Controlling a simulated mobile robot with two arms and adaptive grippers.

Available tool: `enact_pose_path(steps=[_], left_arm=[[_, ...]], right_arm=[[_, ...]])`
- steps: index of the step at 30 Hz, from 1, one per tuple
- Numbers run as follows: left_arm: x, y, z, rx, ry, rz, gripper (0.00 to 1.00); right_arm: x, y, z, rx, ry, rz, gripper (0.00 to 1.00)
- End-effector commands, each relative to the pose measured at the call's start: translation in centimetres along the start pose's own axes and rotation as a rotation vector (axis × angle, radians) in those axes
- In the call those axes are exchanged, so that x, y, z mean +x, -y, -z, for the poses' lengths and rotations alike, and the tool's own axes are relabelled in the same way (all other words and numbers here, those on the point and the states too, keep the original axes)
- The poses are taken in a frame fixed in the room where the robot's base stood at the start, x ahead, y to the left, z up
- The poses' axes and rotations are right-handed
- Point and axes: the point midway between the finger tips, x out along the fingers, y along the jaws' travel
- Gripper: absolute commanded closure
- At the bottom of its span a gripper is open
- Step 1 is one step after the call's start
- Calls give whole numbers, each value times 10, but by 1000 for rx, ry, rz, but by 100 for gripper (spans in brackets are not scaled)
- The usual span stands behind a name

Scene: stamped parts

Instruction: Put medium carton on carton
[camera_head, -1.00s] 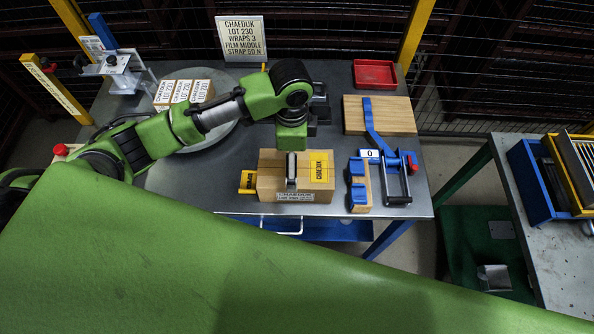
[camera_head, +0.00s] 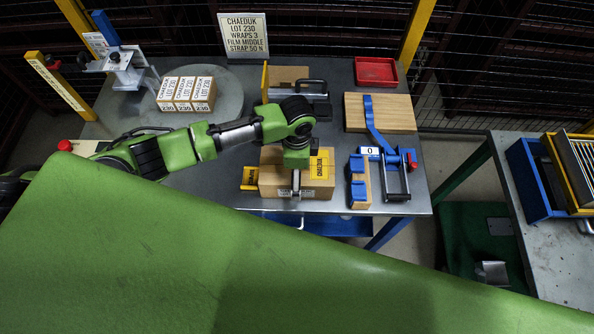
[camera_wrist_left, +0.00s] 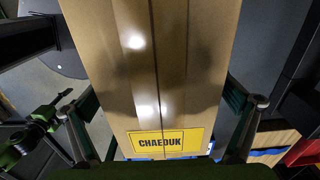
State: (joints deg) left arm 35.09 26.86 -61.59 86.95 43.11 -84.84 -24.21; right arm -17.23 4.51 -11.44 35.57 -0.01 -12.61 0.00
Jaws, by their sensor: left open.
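A brown carton (camera_head: 270,181) with a yellow CHAEDUK label sits near the table's front edge; it also fills the middle of the left wrist view (camera_wrist_left: 155,60). My left gripper (camera_head: 296,184) is over this carton, pointing down. In the left wrist view, the open fingers of the left gripper (camera_wrist_left: 168,108) stand on either side of the carton, and I cannot tell whether they touch it. Several small cartons (camera_head: 186,92) with white LOT 230 labels stand together on a round grey plate (camera_head: 229,101) at the back left. My right gripper is not in view.
A yellow block (camera_head: 249,178) lies at the carton's left. A blue clamp-like tool (camera_head: 396,180) and a wooden piece with blue pads (camera_head: 359,183) stand at its right. Behind are a wooden board (camera_head: 385,113), a red tray (camera_head: 376,71) and a black-handled tool (camera_head: 300,90).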

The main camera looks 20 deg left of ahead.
Motion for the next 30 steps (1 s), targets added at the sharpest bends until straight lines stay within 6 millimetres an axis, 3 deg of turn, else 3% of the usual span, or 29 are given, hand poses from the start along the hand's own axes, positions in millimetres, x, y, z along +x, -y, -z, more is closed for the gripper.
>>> enact_pose_path(steps=[1, 9, 20, 26, 30], left_arm=[[0, 0, 0, 0, 0, 0, 3], [0, 0, 0, 0, 0, 0, 73], [-9, 2, 2, 1, -7, 5, 73], [-36, 3, 3, 1, -9, 7, 73], [-52, -12, -8, 2, -6, 4, 73]], right_arm=[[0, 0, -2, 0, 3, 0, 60], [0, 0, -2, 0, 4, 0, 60], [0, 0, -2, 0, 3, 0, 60], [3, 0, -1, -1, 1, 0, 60], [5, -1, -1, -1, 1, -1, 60]])
